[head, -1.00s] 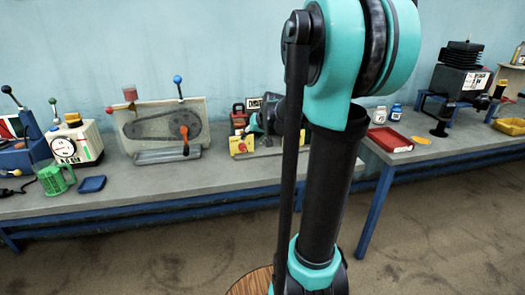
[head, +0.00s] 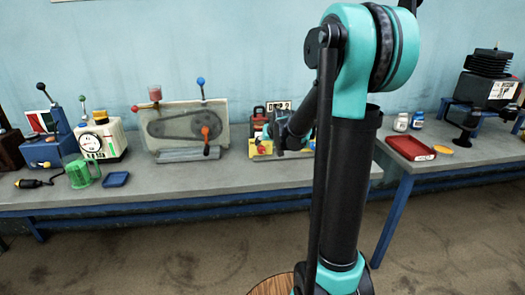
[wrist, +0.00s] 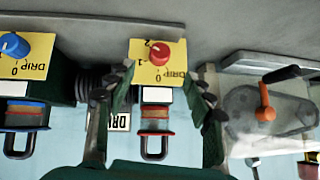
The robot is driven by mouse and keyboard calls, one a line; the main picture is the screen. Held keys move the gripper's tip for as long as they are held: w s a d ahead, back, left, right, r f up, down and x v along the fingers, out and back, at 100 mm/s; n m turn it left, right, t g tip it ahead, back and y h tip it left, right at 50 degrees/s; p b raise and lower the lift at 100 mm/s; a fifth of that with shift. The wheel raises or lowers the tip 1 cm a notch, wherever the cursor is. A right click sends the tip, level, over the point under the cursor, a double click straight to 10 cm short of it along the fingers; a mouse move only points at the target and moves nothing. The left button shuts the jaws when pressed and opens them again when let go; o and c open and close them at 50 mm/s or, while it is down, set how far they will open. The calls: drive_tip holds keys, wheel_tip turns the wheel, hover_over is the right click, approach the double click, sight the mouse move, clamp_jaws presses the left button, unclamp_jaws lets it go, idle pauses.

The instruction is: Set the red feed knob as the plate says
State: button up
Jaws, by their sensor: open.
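The red feed knob (wrist: 159,53) sits on a yellow dial plate (wrist: 146,74) marked DRIP, upside down in the wrist view. A 0 and a 1 show on the dial; the knob's exact setting is too small to tell. My gripper (wrist: 160,90) is open, with one finger on each side of the red knob's oiler, apart from the knob. A white plate (wrist: 118,122) reading DRI is partly hidden by a finger. In the head view this plate (head: 279,106) stands behind my gripper (head: 285,143), and its last character looks like a 2.
A blue knob (wrist: 14,44) on a second yellow dial is at the left in the wrist view. A belt machine with an orange handle (wrist: 264,100) is at the right.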

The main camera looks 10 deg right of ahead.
sight(263, 150)
drive_tip(key=x, duration=0.9)
drive_tip(key=shift+f, duration=0.15)
drive_tip(key=c, duration=1.2)
drive_tip(key=shift+o, duration=0.2)
drive_tip(key=y, duration=0.1)
drive_tip(key=m+y, duration=0.1)
drive_tip(key=shift+d+y, duration=0.25)
drive_tip(key=shift+y, duration=0.05)
drive_tip(key=shift+f+m+y, duration=0.15)
drive_tip(key=shift+m+y, duration=0.65)
drive_tip(key=shift+y, duration=0.3)
